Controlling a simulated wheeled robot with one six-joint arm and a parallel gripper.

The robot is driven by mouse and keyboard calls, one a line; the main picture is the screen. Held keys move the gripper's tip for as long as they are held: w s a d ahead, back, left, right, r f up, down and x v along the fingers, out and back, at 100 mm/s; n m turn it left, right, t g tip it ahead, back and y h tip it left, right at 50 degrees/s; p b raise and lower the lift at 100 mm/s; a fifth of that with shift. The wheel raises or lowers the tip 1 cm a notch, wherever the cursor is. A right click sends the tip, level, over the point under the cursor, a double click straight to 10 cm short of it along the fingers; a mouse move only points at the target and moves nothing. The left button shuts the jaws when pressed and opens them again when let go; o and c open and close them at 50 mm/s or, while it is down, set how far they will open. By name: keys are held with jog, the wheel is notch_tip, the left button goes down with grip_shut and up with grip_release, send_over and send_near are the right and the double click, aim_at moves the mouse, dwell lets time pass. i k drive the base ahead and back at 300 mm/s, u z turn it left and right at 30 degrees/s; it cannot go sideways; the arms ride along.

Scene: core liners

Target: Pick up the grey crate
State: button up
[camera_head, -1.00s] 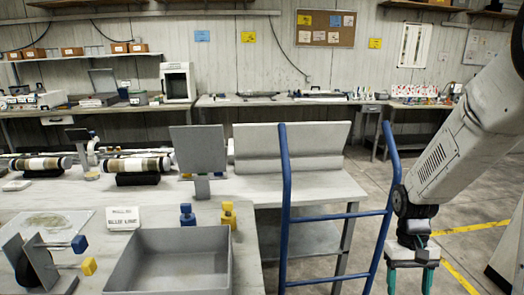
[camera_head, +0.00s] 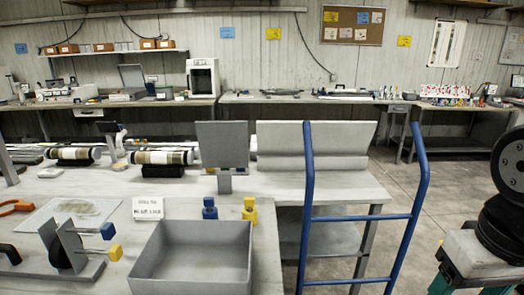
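The grey crate (camera_head: 197,282) is an open, shallow box on the front part of the white bench, at the bottom middle of the view. Its inside looks empty, and its front lower part is cut off by the picture edge. My gripper (camera_head: 468,288) is at the bottom right, well to the right of the crate and apart from it. Its teal fingers stand apart, with nothing visible between them; their tips are cut off by the picture edge.
A blue tubular frame (camera_head: 308,210) stands between the crate and my gripper. Blue and yellow pieces (camera_head: 249,210) and a small label sign (camera_head: 147,208) sit behind the crate. A metal stand with blue and yellow knobs (camera_head: 72,248) is to its left.

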aim_at(179, 257)
jog(key=z, duration=0.95)
jog(key=i, duration=0.2)
jog(key=u, duration=2.2)
